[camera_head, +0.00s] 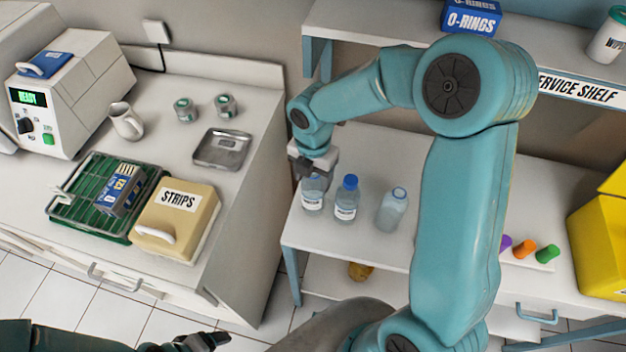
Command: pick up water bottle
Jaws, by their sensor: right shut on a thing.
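Several clear water bottles stand in a row on the white lower shelf (295,236). The left bottle (312,200) has a pale label, and its top is at my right gripper (311,176). That gripper is shut on the bottle's top, which it partly hides. I cannot tell whether the bottle's base touches the shelf. The middle bottle (346,200) has a blue cap, and another bottle (392,210) stands to its right. My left gripper (207,341) is low at the bottom edge, away from the bottles; its jaws are unclear.
A counter on the left holds a STRIPS box (172,240), a green rack (88,222), a metal tray (222,166), a white jug (126,128) and small jars. A yellow bin (604,230) stands right. The service shelf (345,25) overhangs behind.

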